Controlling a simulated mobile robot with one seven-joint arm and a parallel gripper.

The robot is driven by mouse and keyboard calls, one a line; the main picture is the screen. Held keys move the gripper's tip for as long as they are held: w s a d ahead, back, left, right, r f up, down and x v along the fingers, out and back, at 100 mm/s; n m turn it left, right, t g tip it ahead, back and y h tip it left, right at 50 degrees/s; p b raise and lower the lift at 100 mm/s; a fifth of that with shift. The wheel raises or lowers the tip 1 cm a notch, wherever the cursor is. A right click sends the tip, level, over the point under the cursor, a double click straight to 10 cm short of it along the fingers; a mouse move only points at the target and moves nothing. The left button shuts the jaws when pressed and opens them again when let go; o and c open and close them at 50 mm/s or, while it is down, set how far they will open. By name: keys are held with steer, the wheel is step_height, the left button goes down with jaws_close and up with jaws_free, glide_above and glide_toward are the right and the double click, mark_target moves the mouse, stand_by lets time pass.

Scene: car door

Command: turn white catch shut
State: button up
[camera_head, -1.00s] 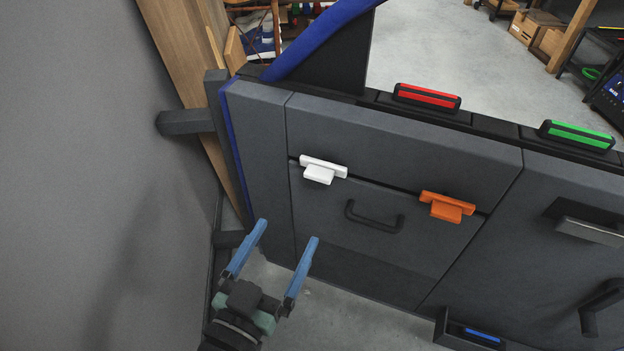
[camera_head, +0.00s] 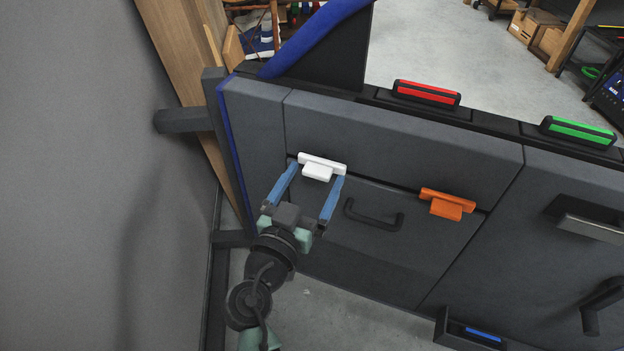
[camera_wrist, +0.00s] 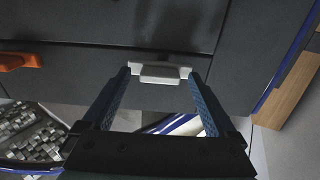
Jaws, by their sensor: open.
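The white catch (camera_head: 320,165) sits on the upper left of the grey door panel, across the left end of the dark seam. It also shows ahead of the fingers in the wrist view (camera_wrist: 160,72). My gripper (camera_head: 314,172) is open, with its two blue fingers pointing at the catch. In the wrist view the fingertips (camera_wrist: 159,72) lie to either side of the catch's lower tab, with nothing held. I cannot tell whether either finger touches it.
An orange catch (camera_head: 447,204) sits to the right on the same seam. A dark pull handle (camera_head: 374,217) is between the catches, close to my right finger. Red (camera_head: 427,94) and green (camera_head: 577,132) blocks sit on the door's top edge. A grey wall (camera_head: 70,170) stands at left.

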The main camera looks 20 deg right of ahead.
steer(key=c, duration=1.4)
steer(key=shift+o, duration=0.2)
steer(key=shift+n, duration=0.4)
steer(key=n, duration=0.3)
steer(key=shift+n, duration=0.4)
steer(key=n+p, duration=0.1)
steer(key=n, duration=0.3)
steer(key=shift+n, duration=0.3)
steer(key=n+p, duration=0.2)
steer(key=n, duration=0.3)
steer(key=shift+r, duration=0.1)
steer(key=shift+n+p, duration=0.7)
steer(key=shift+n, duration=1.1)
